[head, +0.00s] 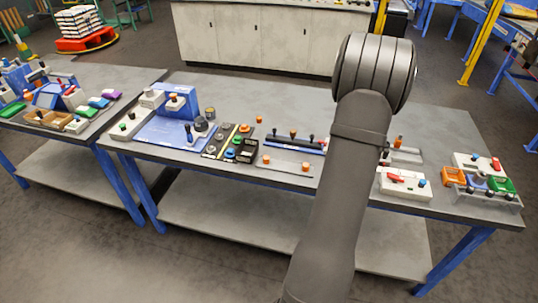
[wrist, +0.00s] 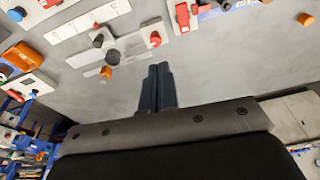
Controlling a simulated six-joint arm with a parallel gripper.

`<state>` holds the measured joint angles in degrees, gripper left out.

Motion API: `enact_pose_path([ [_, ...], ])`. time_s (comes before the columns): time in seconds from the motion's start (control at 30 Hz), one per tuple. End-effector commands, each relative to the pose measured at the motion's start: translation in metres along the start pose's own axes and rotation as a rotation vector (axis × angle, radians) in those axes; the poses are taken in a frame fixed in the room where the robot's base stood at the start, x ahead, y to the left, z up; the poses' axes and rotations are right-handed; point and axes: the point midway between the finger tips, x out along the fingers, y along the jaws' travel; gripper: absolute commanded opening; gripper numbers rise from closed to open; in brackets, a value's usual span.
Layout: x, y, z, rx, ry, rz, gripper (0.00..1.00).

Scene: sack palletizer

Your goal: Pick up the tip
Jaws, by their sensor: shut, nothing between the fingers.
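My gripper (wrist: 158,72) shows in the wrist view with its two dark fingers together and nothing between them. It is over the grey table, apart from the objects. In the head view my arm hides it. I cannot tell for certain which object is the tip. Small orange-topped pieces could be it: one stands alone at the back of the table (head: 259,119), and another stands right of my arm (head: 398,141). In the wrist view an orange piece lies at the upper right (wrist: 305,19) and another below a grey plate (wrist: 106,72).
A blue fixture (head: 180,122) stands at the table's left, with a dark tray (head: 246,151) beside it. A white box with a red handle (head: 404,185) stands at the front right. A grey rack (head: 485,197) holds orange and green parts. A second table (head: 62,135) adjoins at left.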

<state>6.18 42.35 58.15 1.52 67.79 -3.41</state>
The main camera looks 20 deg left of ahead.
Motion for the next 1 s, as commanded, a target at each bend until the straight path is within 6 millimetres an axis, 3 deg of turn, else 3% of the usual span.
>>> enact_pose_path([
  [0.47,0.0000,0.0000,0.0000,0.000,0.000,0.000,0.00],
  [0.5,0.0000,0.0000,0.0000,0.000,0.000,0.000,0.02],
  [0.77,0.0000,0.0000,0.0000,0.000,0.000,0.000,0.52],
  [1.0,0.0000,-0.0003,0.0001,0.000,0.000,0.000,0.52],
])
